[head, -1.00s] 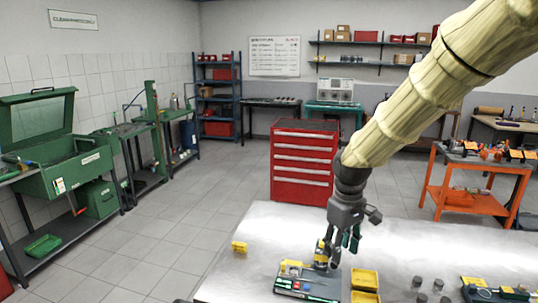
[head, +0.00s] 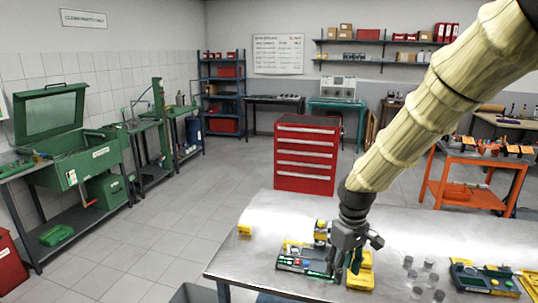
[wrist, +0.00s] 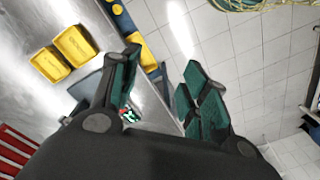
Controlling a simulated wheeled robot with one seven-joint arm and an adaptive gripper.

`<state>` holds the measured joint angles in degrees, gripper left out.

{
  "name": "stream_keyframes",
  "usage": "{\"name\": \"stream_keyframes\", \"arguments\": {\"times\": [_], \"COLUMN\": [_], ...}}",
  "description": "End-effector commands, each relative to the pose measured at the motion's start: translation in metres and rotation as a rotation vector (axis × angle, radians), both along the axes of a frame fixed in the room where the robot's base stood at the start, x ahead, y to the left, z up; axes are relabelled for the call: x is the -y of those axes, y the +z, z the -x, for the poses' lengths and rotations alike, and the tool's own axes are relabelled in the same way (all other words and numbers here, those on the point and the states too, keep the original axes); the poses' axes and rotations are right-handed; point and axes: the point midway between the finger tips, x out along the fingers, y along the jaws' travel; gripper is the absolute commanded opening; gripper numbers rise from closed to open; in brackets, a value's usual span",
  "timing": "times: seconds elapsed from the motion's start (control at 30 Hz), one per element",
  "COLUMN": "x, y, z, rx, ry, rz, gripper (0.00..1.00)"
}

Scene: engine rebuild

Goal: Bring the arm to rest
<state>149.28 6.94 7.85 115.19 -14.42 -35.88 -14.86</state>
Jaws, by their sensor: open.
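My gripper (head: 346,268) hangs at the end of my sleeved arm, low over the near part of the metal table (head: 235,262) in the head view. Its fingers are apart and nothing shows between them. In the wrist view my gripper (wrist: 162,75) has two green-padded fingers spread wide, with the table edge and tiled floor beyond. Just left of it in the head view is a dark tray-like fixture (head: 293,258). A small yellow-and-grey part (head: 320,232) stands by that fixture. Whether the fingers touch anything is unclear.
Yellow bins (head: 361,280) are right beside my gripper; they also show in the wrist view (wrist: 73,45). Several grey cylinders (head: 409,262) and another fixture (head: 482,279) lie to the right. A red drawer cabinet (head: 304,155) stands behind the table.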

Motion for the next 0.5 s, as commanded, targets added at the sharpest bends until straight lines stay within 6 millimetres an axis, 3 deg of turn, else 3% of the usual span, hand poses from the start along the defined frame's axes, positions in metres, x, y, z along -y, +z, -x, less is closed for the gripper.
{"name": "stream_keyframes", "arguments": {"times": [0.27, 0.5], "x": [-0.005, -0.007], "y": [-0.077, -0.183], "z": [0.019, 0.060], "rx": [-0.013, -0.027], "ry": [-0.053, -0.146], "rz": [-0.030, -0.061], "gripper": [0.45, 0.45]}}
